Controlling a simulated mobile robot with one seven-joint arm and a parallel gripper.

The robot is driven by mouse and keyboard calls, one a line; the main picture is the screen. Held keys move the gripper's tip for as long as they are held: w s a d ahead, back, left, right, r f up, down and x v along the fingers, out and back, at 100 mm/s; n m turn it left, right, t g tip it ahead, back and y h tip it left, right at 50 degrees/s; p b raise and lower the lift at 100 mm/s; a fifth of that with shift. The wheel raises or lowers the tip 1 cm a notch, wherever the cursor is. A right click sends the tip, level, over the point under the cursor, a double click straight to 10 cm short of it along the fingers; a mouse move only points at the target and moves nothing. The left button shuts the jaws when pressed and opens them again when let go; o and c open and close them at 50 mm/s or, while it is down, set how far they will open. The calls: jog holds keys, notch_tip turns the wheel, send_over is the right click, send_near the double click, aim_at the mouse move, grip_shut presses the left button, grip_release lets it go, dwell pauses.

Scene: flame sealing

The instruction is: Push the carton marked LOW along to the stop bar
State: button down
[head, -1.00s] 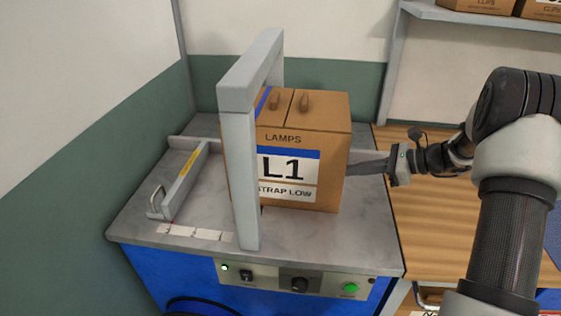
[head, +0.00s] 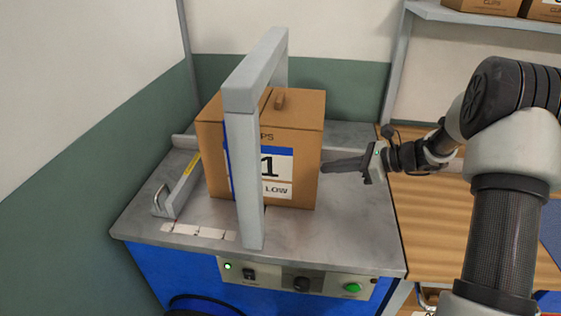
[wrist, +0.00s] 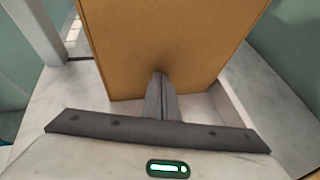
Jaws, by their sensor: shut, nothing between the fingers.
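The brown carton (head: 305,140) stands upright on the grey bench top, partly through the grey arch (head: 243,150). Its label reads "1" and "LOW"; the arch's near post hides part of it. The stop bar (head: 181,187), with a yellow strip and a metal handle, lies on the bench left of the carton. Its far part is hidden by the carton, and I cannot tell whether they touch. My gripper (head: 328,166) is shut, its fingertips at the carton's right face. In the wrist view the shut fingers (wrist: 160,98) point at the plain carton face (wrist: 165,45), seemingly touching it.
White marked strips (head: 198,231) lie on the bench's front left. A control panel (head: 295,280) with a lit green button is on the blue front. A low rail (wrist: 245,115) runs beside the carton. A wooden table (head: 425,215) stands at right.

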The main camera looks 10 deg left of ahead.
jog(key=shift+a, duration=3.05)
jog(key=shift+w+d+p, duration=0.1)
jog(key=shift+d+p, duration=0.4)
jog(key=shift+d, duration=2.65)
jog(key=s+r+n+g+h, duration=0.1)
jog(key=s+r+n+h, duration=0.2)
jog(key=s+r+n, duration=0.45)
jog(key=s+r+n+g+h, duration=0.1)
jog(key=s+r+n+h, duration=0.3)
jog(key=s, duration=0.6)
jog(key=s+d+r+n+t+h, duration=0.25)
jog(key=s+d+n, duration=0.25)
jog(key=s, duration=0.3)
jog(key=s+d+r+n+t+h, duration=0.2)
jog(key=s+d+r+n+h, duration=0.15)
jog(key=s, duration=0.45)
notch_tip(320, 180, up, 14)
jog(key=d+n+p, duration=0.1)
jog(key=p, duration=1.3)
jog(key=shift+y+p, duration=0.35)
jog(key=shift+y, duration=0.05)
